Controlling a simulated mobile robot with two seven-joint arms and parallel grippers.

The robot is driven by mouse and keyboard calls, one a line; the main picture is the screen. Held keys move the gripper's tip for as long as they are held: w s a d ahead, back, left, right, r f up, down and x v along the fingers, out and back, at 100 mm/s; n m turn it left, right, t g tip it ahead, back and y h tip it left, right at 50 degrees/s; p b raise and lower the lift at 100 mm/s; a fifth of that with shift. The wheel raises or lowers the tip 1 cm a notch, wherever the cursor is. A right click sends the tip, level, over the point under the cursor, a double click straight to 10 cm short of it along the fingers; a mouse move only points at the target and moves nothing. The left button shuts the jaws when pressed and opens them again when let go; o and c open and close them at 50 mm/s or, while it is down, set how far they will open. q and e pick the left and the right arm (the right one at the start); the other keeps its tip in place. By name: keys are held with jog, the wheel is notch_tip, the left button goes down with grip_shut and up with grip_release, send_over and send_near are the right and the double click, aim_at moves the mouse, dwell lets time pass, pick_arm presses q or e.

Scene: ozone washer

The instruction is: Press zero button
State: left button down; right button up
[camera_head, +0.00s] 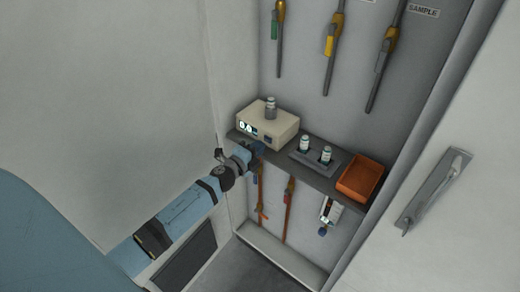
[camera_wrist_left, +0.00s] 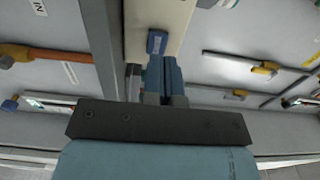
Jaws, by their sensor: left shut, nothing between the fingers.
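A beige box-shaped device (camera_head: 277,127) stands at the left end of the grey shelf, with a small capped vial (camera_head: 270,107) on top. Its front panel has lit round displays (camera_head: 247,128) and a dark patch to their right; I cannot make out which part is the zero button. My left gripper (camera_head: 258,147) is shut and empty, with its blue fingertips close to the lower front of the device. In the left wrist view the shut fingertips (camera_wrist_left: 157,43) overlap the beige device face (camera_wrist_left: 176,20); I cannot tell whether they touch it. My right gripper is not in view.
The grey shelf (camera_head: 345,153) also bears two vials in a dark holder (camera_head: 300,158) and an orange tray (camera_head: 360,178). Tools hang on the wall above and below the shelf. A white door with a handle (camera_head: 435,190) is at the right.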

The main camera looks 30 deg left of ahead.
pick_arm(q)
jog(key=s+a+b, duration=0.1)
jog(key=s, duration=0.9)
jog(key=shift+s+f, duration=0.15)
jog(key=shift+s, duration=0.1)
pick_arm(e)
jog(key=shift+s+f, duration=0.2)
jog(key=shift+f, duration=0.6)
pick_arm(q)
jog(key=s+d+f+n+g+p, duration=0.2)
jog(key=s+d+n+g+p, duration=0.1)
jog(key=s+d+n, duration=0.5)
jog(key=s+d+f+n+g+h+p, duration=0.1)
jog(key=s+d+f+n+g+p, duration=0.2)
jog(key=s+d+n, duration=0.5)
jog(key=s+d+g+p, duration=0.1)
jog(key=s+d, duration=0.1)
jog(key=d, duration=0.1)
jog(key=shift+s+f+h+p, duration=0.3)
jog(key=shift+s+f+p, duration=0.05)
jog(key=shift+p, duration=0.05)
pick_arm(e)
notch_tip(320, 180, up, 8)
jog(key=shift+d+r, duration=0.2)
